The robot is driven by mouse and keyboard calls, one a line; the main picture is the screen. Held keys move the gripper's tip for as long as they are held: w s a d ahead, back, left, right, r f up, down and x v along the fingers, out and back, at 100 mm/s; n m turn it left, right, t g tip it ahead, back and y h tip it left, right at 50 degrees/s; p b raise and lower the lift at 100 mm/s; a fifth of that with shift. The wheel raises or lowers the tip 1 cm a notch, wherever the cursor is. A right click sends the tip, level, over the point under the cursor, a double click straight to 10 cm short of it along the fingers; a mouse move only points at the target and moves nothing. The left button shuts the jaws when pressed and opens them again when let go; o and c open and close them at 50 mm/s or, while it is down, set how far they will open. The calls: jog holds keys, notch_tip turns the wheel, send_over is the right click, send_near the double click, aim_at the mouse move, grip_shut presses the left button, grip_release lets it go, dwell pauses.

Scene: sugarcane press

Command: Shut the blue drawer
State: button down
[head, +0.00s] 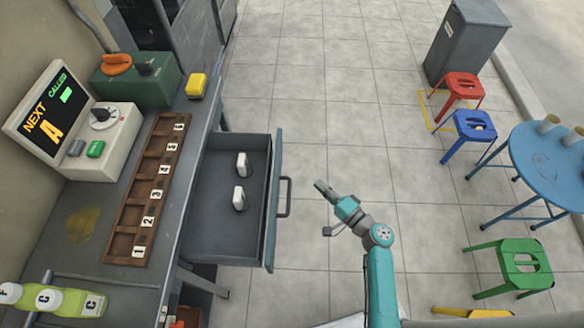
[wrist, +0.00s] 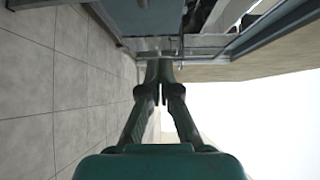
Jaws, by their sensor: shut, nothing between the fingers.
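The blue drawer (head: 222,225), a grey-blue box, stands pulled out from under the counter in the head view. Its front panel (head: 273,215) faces right and carries a dark bar handle (head: 287,197). Two small white-faced pieces stand inside it. My gripper (head: 319,186) is to the right of the handle, apart from it, with its fingers pointing toward the drawer. In the wrist view my gripper (wrist: 161,98) shows its fingers together and empty. A blue-grey panel lies beyond the fingertips there; I cannot tell surely which part it is.
The counter (head: 187,145) on the left bears a display machine (head: 78,120), a numbered wooden rack (head: 150,190) and green bottles (head: 62,301). Coloured stools and a round blue table (head: 550,165) stand at the right. The tiled floor (head: 330,110) between is clear.

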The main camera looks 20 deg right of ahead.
jog(key=s+a+x, duration=0.1)
jog(key=a+x, duration=0.1)
jog(key=x, duration=1)
jog(key=shift+w+a, duration=0.25)
jog(key=shift+a, duration=0.1)
